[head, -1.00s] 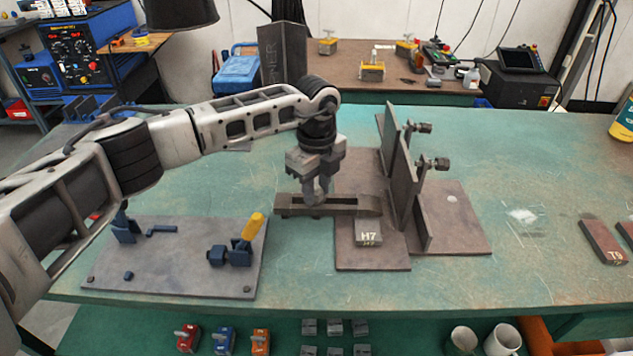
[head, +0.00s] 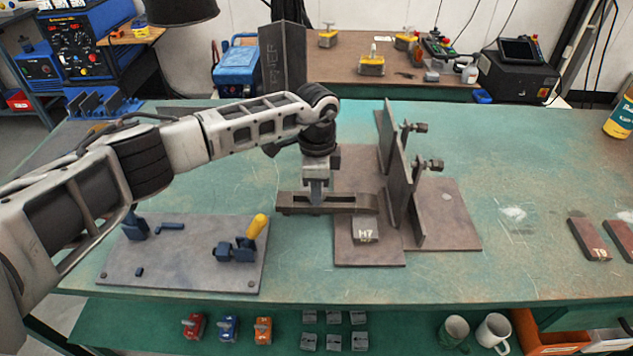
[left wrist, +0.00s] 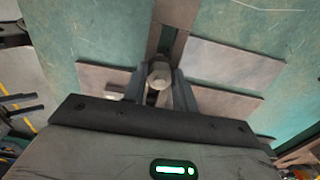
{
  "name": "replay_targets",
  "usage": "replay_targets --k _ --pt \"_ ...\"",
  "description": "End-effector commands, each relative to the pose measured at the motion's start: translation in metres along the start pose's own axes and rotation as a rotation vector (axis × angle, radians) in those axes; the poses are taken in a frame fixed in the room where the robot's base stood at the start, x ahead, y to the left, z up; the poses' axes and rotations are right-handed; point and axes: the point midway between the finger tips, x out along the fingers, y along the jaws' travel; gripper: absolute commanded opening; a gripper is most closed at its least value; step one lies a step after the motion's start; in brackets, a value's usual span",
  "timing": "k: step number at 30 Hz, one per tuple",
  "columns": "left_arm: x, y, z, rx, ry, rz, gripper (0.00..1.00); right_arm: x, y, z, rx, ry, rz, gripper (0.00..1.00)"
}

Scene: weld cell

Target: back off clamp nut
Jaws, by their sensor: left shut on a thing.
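A long brown-grey clamp bar (head: 290,203) lies across the left edge of a flat plate (head: 365,257), its right end by the block marked H7 (head: 365,232). My left gripper (head: 317,198) points straight down at the middle of the bar. In the left wrist view its two fingers (left wrist: 160,88) are closed on either side of a pale round-topped clamp nut (left wrist: 160,73) on the bar (left wrist: 176,14). In the head view the nut is hidden by the gripper. My right gripper is in neither view.
Upright plates (head: 396,175) with two knobbed screws (head: 430,165) stand just right of the bar. A grey fixture plate (head: 180,278) with a yellow-handled toggle clamp (head: 257,226) lies to the left.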

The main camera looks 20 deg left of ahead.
Motion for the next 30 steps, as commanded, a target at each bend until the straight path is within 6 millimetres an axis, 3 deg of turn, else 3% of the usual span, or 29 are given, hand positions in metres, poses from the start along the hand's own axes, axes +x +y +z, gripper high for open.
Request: replay_targets --k 19,20,22,30 --pt "-0.0017 -0.0015 0.0000 -0.050 0.002 -0.004 0.05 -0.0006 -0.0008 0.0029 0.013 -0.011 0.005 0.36" --pt "-0.0017 -0.0015 0.0000 -0.050 0.002 -0.004 0.33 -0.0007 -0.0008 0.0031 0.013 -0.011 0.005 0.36" --pt "-0.0016 -0.0014 -0.0001 -0.050 0.002 -0.004 0.50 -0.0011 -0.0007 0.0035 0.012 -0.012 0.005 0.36" --pt "-0.0010 -0.0006 0.0000 -0.049 0.001 -0.002 0.50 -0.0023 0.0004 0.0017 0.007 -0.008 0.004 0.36"
